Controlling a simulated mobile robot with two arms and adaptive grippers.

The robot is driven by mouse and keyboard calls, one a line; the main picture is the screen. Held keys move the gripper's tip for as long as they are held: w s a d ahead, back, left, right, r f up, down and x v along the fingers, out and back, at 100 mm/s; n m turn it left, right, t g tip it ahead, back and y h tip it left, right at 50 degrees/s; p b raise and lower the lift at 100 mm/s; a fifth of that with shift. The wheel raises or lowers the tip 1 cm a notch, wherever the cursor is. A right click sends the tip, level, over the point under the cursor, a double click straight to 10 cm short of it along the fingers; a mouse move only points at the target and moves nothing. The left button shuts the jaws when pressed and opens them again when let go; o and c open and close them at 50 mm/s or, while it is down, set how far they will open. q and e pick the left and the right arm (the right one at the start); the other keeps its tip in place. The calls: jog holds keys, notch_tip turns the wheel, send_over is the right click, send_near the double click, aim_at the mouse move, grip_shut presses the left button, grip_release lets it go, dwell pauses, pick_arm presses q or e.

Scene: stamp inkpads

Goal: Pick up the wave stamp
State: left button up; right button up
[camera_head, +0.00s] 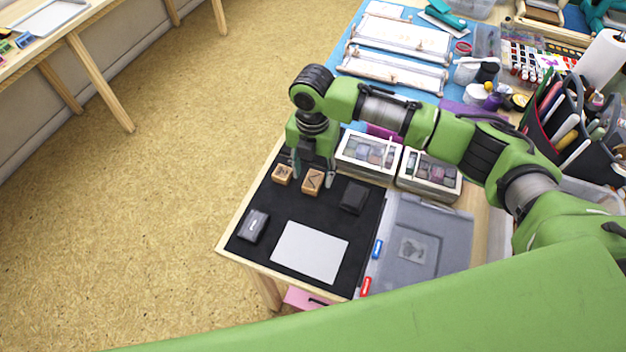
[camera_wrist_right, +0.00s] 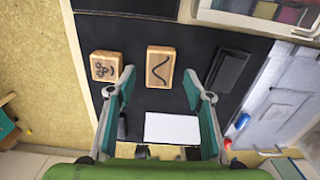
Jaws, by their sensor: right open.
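The wave stamp (camera_head: 312,182) is a small wooden block lying on the black mat (camera_head: 284,208). In the right wrist view, the wave stamp (camera_wrist_right: 159,66) shows a dark wavy line on its top. My right gripper (camera_head: 313,177) points down over the mat at this stamp. In the right wrist view, my right gripper (camera_wrist_right: 159,76) is open, with the stamp showing between and just beyond its fingertips. Nothing is held, and I cannot tell the exact height of the fingertips above it. My left gripper is not in view.
A second wooden stamp with a flower-like mark (camera_wrist_right: 105,67) lies left of the wave stamp. Dark inkpads (camera_head: 353,197) (camera_head: 253,226) and a white card (camera_head: 310,252) lie on the mat. Two clear-lidded boxes (camera_head: 368,154) (camera_head: 430,175) and a grey case (camera_head: 440,235) flank it.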

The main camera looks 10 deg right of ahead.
notch_tip(320, 180, down, 2)
jog(key=shift+f, duration=0.3)
jog(key=c, duration=1.2)
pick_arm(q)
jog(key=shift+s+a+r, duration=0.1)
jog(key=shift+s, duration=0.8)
pick_arm(e)
jog(key=shift+r, duration=0.15)
jog(key=shift+w+r, duration=0.1)
jog(key=shift+r, duration=0.55)
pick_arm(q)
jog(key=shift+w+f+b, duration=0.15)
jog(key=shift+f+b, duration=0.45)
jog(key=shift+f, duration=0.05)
pick_arm(e)
jog(key=s+d+r, duration=0.2)
jog(key=s+r, duration=0.1)
jog(key=s, duration=0.1)
jog(key=s+d+r, duration=0.2)
jog(key=s+r, duration=0.2)
jog(key=s+d+r, duration=0.2)
jog(key=s+r, duration=0.2)
jog(key=shift+s+r, duration=0.25)
jog(key=shift+s, duration=0.15)
